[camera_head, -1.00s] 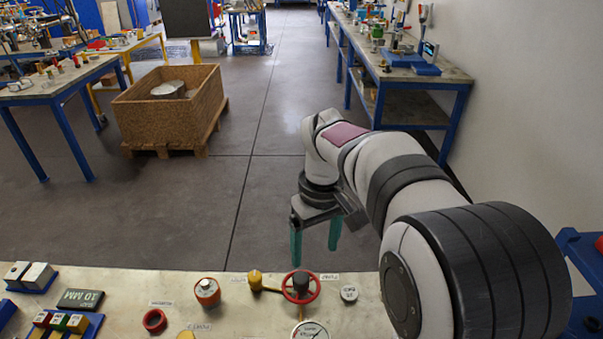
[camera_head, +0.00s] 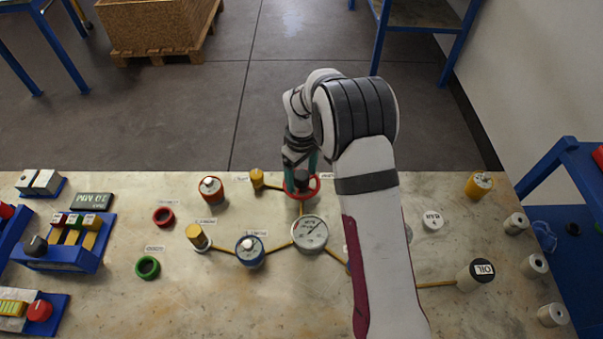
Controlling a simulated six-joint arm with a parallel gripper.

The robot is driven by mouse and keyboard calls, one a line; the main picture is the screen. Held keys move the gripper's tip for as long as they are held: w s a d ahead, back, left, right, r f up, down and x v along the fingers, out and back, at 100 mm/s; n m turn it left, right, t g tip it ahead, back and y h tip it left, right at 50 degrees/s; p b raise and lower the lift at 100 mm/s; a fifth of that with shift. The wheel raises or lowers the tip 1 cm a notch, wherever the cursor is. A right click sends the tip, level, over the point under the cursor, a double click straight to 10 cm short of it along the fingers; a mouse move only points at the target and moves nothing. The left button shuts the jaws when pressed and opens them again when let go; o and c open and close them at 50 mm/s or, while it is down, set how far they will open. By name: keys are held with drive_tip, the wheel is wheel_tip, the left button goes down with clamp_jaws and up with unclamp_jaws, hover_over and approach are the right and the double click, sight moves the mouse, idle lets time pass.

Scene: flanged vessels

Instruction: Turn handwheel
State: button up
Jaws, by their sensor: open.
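The red handwheel (camera_head: 316,187) with a dark hub sits near the far edge of the bench, on a yellow pipe above the round gauge (camera_head: 309,233). My gripper (camera_head: 301,175) is at the wheel, with its teal fingers pointing down, apart, on either side of the hub. The fingers look to be over or within the rim; whether they touch it I cannot tell. My arm covers part of the bench to the right of the wheel.
A yellow fitting (camera_head: 257,179) stands close left of the wheel, with an orange vessel (camera_head: 211,189) beyond it. A blue vessel (camera_head: 249,250) and a white disc (camera_head: 432,220) stand nearer. The front middle of the bench (camera_head: 220,305) is clear.

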drive_tip(key=shift+f, duration=0.1)
clamp_jaws()
idle(0.4)
drive_tip(key=shift+m, duration=0.4)
drive_tip(key=m, duration=0.5)
drive_tip(key=shift+m, duration=0.3)
drive_tip(key=m, duration=0.5)
drive_tip(key=shift+m, duration=0.3)
unclamp_jaws()
